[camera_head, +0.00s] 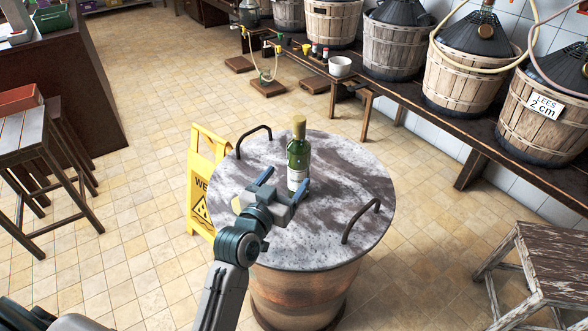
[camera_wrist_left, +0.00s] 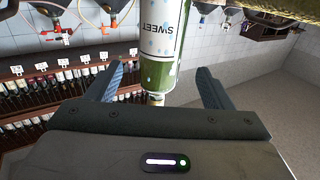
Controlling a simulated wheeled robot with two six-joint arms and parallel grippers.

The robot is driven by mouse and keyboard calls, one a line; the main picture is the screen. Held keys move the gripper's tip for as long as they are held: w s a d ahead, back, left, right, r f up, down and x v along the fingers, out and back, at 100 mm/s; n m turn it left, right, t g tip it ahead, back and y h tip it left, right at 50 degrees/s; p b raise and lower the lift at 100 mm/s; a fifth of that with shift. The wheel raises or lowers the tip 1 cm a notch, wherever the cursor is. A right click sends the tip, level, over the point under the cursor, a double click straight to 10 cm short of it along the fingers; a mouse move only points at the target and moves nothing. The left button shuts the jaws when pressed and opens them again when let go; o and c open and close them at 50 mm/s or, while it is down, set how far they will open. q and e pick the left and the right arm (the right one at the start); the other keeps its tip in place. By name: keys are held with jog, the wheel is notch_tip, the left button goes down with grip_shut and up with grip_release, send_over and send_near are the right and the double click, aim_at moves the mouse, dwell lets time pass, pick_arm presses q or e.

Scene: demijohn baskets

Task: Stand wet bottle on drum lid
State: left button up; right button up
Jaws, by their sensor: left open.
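A green bottle (camera_head: 298,163) with a pale label and a tan top stands upright on the round grey marbled drum lid (camera_head: 340,165). My left gripper (camera_head: 282,184) is open just to the left of the bottle, with its blue fingers pointing toward it. In the left wrist view the bottle (camera_wrist_left: 158,50) appears upside down, its label reading "SWEET", between and beyond the spread fingers of the gripper (camera_wrist_left: 160,77). I see no finger touching it. My right gripper is in neither view.
Two dark handles, left (camera_head: 254,136) and right (camera_head: 361,222), rise from the lid. A yellow wet-floor sign (camera_head: 203,180) stands left of the drum. A wooden stool (camera_head: 540,262) is at lower right. A bench (camera_head: 425,120) with basketed demijohns runs along the back wall.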

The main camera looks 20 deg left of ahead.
pick_arm(q)
jog(key=s, duration=0.5)
jog(key=shift+a, duration=0.4)
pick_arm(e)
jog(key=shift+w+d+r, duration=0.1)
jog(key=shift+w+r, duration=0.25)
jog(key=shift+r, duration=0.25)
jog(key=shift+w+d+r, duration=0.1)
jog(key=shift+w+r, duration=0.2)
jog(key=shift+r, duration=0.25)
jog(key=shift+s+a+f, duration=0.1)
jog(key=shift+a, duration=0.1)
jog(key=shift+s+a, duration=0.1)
